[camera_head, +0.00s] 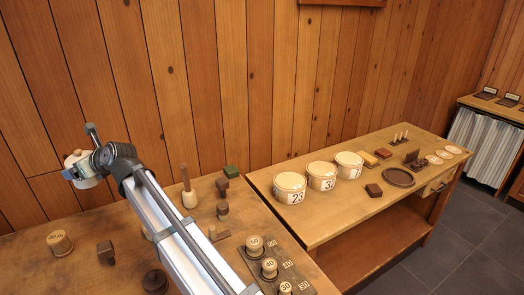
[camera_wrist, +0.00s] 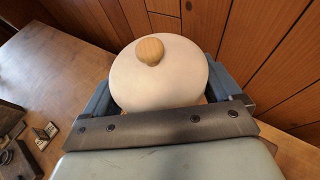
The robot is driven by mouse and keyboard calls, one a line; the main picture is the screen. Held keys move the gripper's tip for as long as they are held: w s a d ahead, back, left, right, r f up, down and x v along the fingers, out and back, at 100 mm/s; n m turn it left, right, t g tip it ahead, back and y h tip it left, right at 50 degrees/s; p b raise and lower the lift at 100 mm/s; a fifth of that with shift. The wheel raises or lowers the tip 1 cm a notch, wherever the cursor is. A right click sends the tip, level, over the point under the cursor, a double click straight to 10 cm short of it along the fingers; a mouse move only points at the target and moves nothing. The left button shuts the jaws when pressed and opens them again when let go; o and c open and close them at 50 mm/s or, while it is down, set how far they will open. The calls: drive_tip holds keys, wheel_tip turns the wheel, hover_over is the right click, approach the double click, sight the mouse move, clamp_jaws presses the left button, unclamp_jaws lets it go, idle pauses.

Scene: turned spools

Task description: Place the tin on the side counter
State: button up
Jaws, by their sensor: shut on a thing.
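My gripper (camera_head: 88,170) is at the left of the head view, raised above the left workbench and near the plank wall. It is shut on a round, pale tin (camera_head: 75,160) with a cream lid and a small wooden knob. In the wrist view the tin's lid (camera_wrist: 150,85) fills the space between my two fingers, and the knob is on top. The fingers hide parts of the tin's side. To the right is a wooden counter (camera_head: 310,230). A smaller counter (camera_head: 490,108) with a striped curtain stands at the far right; I cannot tell which is the side counter.
The left workbench (camera_head: 30,262) holds wooden spools, dark blocks and a numbered rack (camera_head: 285,270). The middle counter holds three numbered canisters (camera_head: 321,177), a round dark tray (camera_head: 398,178), blocks and pale discs. Its front left part is clear. The far-right counter bears small dark items.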

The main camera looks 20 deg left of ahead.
drive_tip(key=shift+r, duration=0.85)
drive_tip(key=w+d+m+t+h, duration=0.2)
drive_tip(key=w+d+m+t, duration=0.25)
drive_tip(key=w+d, duration=2.6)
drive_tip(key=w+d+m+t+h, duration=0.15)
drive_tip(key=w+d, duration=0.25)
drive_tip(key=d, duration=1.7)
drive_tip(key=w+d+m+t+h, duration=0.1)
drive_tip(key=w+d+m+t, duration=0.2)
drive_tip(key=d, duration=1.7)
drive_tip(key=shift+h, duration=0.25)
drive_tip(key=shift+d+f, duration=0.15)
drive_tip(key=shift+f, duration=4.35)
drive_tip(key=shift+d+f, duration=0.15)
drive_tip(key=shift+f, duration=4.35)
drive_tip(key=shift+d+f, duration=0.15)
drive_tip(key=shift+f, duration=4.35)
drive_tip(key=shift+f, duration=0.1)
